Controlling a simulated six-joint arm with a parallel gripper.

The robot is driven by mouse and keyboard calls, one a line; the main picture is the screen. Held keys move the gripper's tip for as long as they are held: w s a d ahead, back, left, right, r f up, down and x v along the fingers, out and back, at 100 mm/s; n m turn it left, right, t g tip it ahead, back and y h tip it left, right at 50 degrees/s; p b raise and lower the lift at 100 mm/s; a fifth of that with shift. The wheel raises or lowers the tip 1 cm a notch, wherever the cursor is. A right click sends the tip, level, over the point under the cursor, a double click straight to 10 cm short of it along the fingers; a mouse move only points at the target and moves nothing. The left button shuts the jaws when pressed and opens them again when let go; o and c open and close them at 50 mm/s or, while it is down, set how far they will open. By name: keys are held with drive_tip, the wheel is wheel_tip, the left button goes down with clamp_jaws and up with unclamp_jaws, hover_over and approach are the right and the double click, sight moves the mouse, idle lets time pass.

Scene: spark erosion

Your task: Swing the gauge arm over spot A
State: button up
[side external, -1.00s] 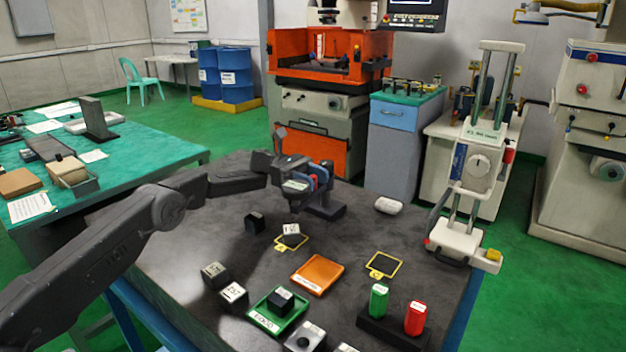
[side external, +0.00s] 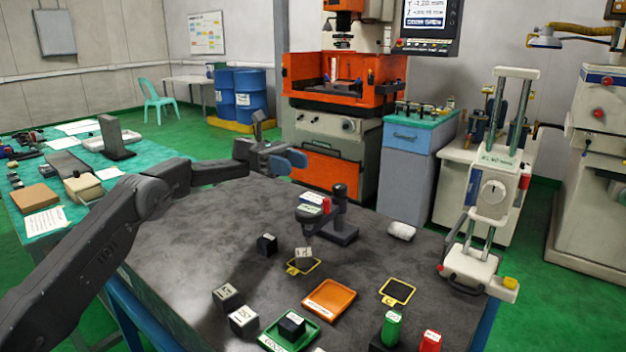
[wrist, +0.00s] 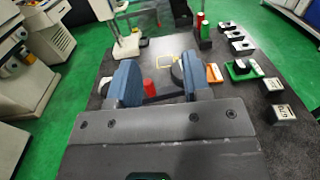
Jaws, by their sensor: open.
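The gauge stand (side external: 342,218) is a dark post on a dark base at the back of the grey table. Its gauge arm (side external: 310,212) reaches from the post to the left in the side view, with a red knob and a blue-and-white part near it. A red cylinder (wrist: 149,87) shows between my fingers in the wrist view. My gripper (side external: 288,160) is open and empty, above and behind the gauge arm, apart from it. Two yellow-framed spots lie on the table: one (side external: 303,267) with a labelled block (side external: 304,254) at it, one bare (side external: 397,291). Their letters are unreadable.
An orange tray (side external: 329,299) and a green tray (side external: 289,334) holding a dark block lie in front. Dark blocks (side external: 227,296) stand left. Green (side external: 392,328) and red (side external: 430,341) pieces stand at front right. A white instrument (side external: 490,200) rises at the right edge. The table's left back is clear.

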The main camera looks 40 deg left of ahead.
sight(313, 208)
drive_tip(key=shift+s+a+r, duration=0.4)
drive_tip(key=shift+a+r, duration=0.15)
drive_tip(key=shift+a, duration=0.25)
drive_tip(key=shift+s+a+r, duration=0.35)
drive_tip(key=shift+a+r, duration=0.15)
drive_tip(key=shift+a, duration=0.3)
